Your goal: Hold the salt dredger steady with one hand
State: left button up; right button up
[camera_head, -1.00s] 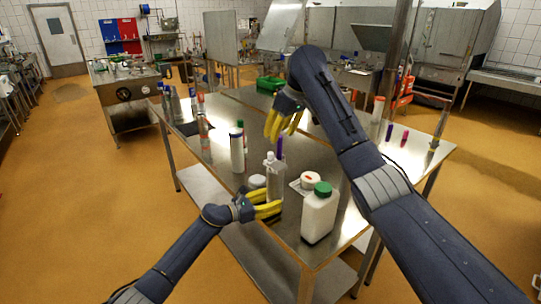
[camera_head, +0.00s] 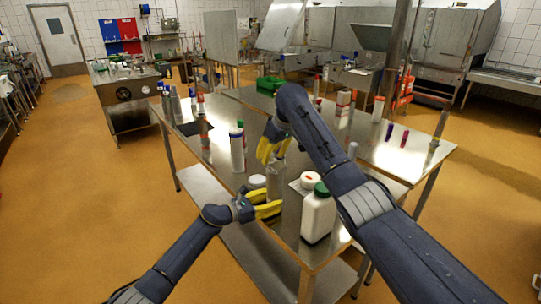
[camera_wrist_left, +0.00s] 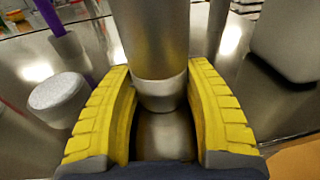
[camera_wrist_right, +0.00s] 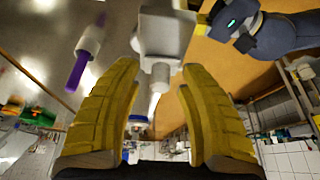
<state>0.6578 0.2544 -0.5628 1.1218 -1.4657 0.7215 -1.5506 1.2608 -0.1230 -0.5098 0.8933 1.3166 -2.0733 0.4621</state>
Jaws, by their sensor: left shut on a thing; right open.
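The salt dredger, which I take to be the upright grey metallic cylinder (camera_head: 274,184), stands near the table's front edge; it fills the middle of the left wrist view (camera_wrist_left: 158,40). My left gripper (camera_head: 268,204) is shut on its lower part, with a yellow finger on each side. My right gripper (camera_head: 272,148) is open just above it, fingers pointing down, and hides its top in the head view. In the right wrist view a pale body with a narrow tip (camera_wrist_right: 160,75) shows between the open fingers; I cannot tell whether they touch it.
A white bottle with a green cap (camera_head: 318,215) stands right of the dredger, in front of a red-and-white lidded tub (camera_head: 309,181). A round white-lidded pot (camera_head: 257,181) is close on the left. A tall white cylinder (camera_head: 237,152) stands farther left. The steel table (camera_head: 205,165) is partly clear there.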

jog(key=shift+c, duration=0.3)
grip_shut()
dwell(0.3)
